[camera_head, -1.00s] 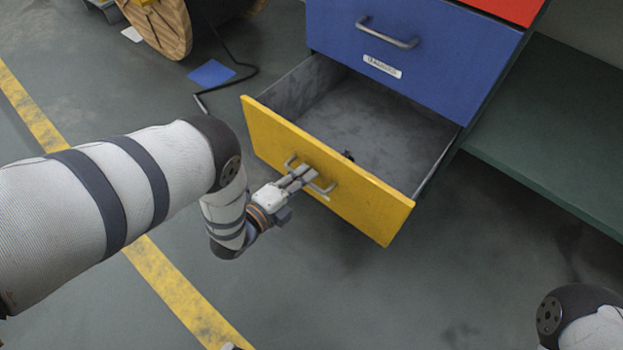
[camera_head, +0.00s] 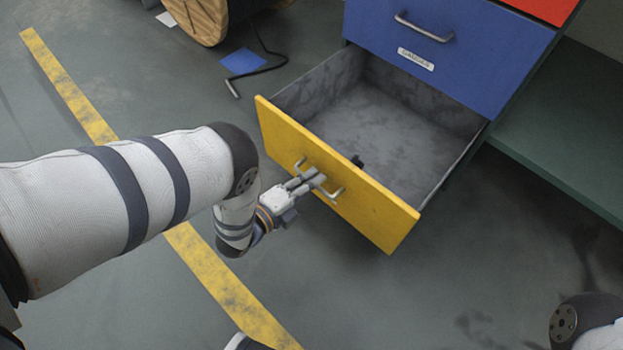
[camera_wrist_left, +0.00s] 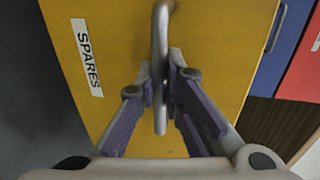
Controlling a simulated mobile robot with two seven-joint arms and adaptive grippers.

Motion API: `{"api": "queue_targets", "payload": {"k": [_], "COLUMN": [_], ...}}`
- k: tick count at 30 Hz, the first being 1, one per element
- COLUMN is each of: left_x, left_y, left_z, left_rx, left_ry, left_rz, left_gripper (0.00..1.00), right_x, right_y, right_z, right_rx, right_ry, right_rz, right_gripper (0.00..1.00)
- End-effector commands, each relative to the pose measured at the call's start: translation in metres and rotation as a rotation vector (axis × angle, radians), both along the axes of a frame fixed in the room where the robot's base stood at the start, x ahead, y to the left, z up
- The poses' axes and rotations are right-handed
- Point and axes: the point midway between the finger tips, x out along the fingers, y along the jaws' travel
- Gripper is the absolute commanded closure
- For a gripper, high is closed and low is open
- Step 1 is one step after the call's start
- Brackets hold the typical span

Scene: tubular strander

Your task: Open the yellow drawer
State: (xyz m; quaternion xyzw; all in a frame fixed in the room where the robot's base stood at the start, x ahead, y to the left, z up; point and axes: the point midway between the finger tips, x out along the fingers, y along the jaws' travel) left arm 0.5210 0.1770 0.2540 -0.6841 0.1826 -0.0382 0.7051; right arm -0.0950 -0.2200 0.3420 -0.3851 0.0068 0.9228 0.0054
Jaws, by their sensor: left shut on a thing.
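The yellow drawer (camera_head: 370,205) is pulled well out from its cabinet, and its grey inside shows from above. A small dark thing lies just behind its front panel. My left gripper (camera_head: 318,181) is shut on the drawer's metal bar handle (camera_head: 338,193). In the left wrist view the handle (camera_wrist_left: 160,50) runs between the two fingers of the gripper (camera_wrist_left: 161,85), in front of the yellow panel (camera_wrist_left: 215,45) with its "SPARES" label. My right gripper is out of view; only part of my right arm shows at the lower right.
A blue drawer (camera_head: 470,45) with its own handle is closed above the yellow one. A green shelf (camera_head: 570,130) stands at the right. A wooden spool (camera_head: 205,15), a blue sheet (camera_head: 243,62) and a dark cable lie at the back left. The floor before the drawer is clear.

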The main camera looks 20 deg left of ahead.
Motion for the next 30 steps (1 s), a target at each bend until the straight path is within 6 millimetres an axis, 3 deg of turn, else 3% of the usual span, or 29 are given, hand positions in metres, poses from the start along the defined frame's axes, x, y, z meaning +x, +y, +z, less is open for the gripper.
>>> {"api": "queue_targets", "payload": {"k": [1, 2, 4, 14, 17, 24, 30], "left_x": [0.0, 0.0, 0.0, -0.003, -0.019, -0.079, -0.108], "left_y": [-0.001, -0.001, -0.001, 0.001, 0.006, 0.026, 0.035], "left_z": [0.0, 0.0, 0.0, 0.0, 0.003, 0.016, 0.024], "left_rx": [-0.001, -0.001, -0.001, 0.001, 0.002, 0.002, 0.0], "left_ry": [-0.001, -0.001, -0.001, 0.002, 0.005, 0.005, 0.001], "left_rz": [-0.001, -0.001, -0.001, 0.001, 0.001, 0.001, 0.0], "left_gripper": [1.0, 0.85, 0.7, 0.7, 0.7, 0.7, 0.7], "right_x": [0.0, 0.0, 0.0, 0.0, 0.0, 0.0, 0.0], "right_y": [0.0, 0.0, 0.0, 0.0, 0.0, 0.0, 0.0], "right_z": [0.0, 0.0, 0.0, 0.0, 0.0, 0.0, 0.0], "right_rx": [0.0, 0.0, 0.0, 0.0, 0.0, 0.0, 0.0], "right_ry": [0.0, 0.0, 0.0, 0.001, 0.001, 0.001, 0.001], "right_rz": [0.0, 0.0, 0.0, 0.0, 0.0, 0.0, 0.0], "right_gripper": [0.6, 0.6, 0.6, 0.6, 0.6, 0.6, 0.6]}}
